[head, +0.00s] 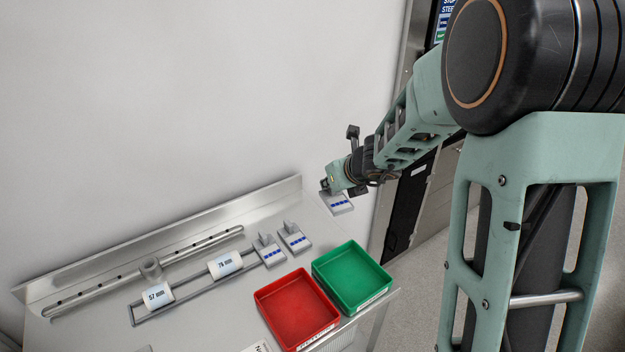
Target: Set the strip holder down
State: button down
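My gripper (330,188) is at the far right of the bench and small in the head view. It is shut on a strip holder (341,205), a light grey block with a row of blue marks. The holder appears to hang in the air near the bench's back right corner; its exact height is hard to tell. The fingers partly hide its upper part. Two similar strip holders with upright grips, one on the left (270,253) and one on the right (295,240), stand side by side on the bench.
A green tray (387,279) and a red tray (263,311) sit at the bench's front right. A metal rack (190,292) carries two white labelled cylinders. A perforated bar (105,294) lies behind it. The steel bench (255,212) has clear room behind the two standing holders.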

jog(key=a+f+b, duration=0.1)
jog(key=f+b, duration=0.1)
jog(key=f, duration=0.1)
jog(key=a+f+n+y+b, duration=0.1)
jog(key=a+f+b, duration=0.1)
jog(key=f, duration=0.1)
jog(key=a+f+n+b, duration=0.1)
jog(key=f+b, duration=0.1)
jog(key=f, duration=0.1)
jog(key=shift+w+a+f+g+y+b, duration=0.3)
jog(key=shift+w+f+g, duration=0.05)
jog(key=shift+g, duration=0.05)
jog(key=shift+f+b, duration=0.6)
jog(key=shift+b, duration=0.05)
dwell(0.3)
jog(key=c, duration=2)
grip_release()
jog(key=shift+o, duration=0.2)
